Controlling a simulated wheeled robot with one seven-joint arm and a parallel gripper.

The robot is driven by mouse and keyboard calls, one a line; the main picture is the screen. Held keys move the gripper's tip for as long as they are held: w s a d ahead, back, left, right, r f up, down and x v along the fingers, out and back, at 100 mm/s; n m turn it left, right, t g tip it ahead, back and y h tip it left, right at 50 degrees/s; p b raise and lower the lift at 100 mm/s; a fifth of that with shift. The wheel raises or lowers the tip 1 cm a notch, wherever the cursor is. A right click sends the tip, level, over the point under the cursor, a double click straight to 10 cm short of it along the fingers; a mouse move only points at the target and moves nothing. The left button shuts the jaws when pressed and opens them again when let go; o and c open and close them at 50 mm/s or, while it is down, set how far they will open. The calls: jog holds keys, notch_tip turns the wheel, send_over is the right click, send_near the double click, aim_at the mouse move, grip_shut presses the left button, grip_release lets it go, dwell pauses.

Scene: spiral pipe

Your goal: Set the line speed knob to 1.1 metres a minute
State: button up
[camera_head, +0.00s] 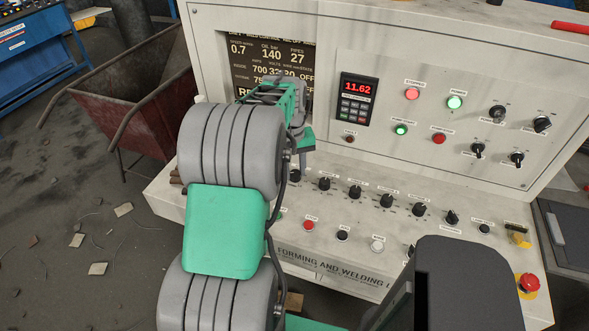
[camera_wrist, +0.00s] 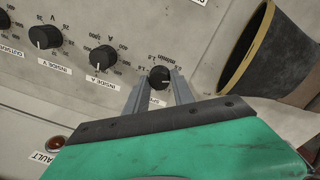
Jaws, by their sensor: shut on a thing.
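The line speed knob (camera_wrist: 159,76) is a small black dial on the pale panel, seen upside down in the wrist view. A partly readable "m/min" scale runs around it and a speed label is beside it. My gripper (camera_wrist: 157,86) has its two grey fingers on either side of the knob, shut on it. The knob's exact setting is too small to read. The dark screen (camera_head: 268,68) there shows speed 0.7 m/min, partly covered by my arm.
Black knobs marked inside A (camera_wrist: 102,57) and inside V (camera_wrist: 45,37) sit beside the speed knob. A red fault lamp (camera_wrist: 54,142) is nearby. A dark round opening with a yellow rim (camera_wrist: 246,48) stands close by. A red emergency button (camera_head: 529,283) is at the console's right.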

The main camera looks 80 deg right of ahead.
grip_shut()
jog(key=shift+m, duration=0.4)
jog(key=m, duration=0.3)
jog(key=m+b, duration=0.1)
jog(key=m, duration=0.4)
jog(key=shift+d, duration=0.1)
jog(key=m+b, duration=0.1)
jog(key=m, duration=0.3)
jog(key=shift+m+y, duration=0.3)
jog(key=shift+m, duration=0.1)
jog(key=shift+s+m+b, duration=0.1)
jog(key=shift+m+b, duration=0.4)
jog(key=shift+m, duration=1.5)
jog(key=o, duration=0.9)
grip_release()
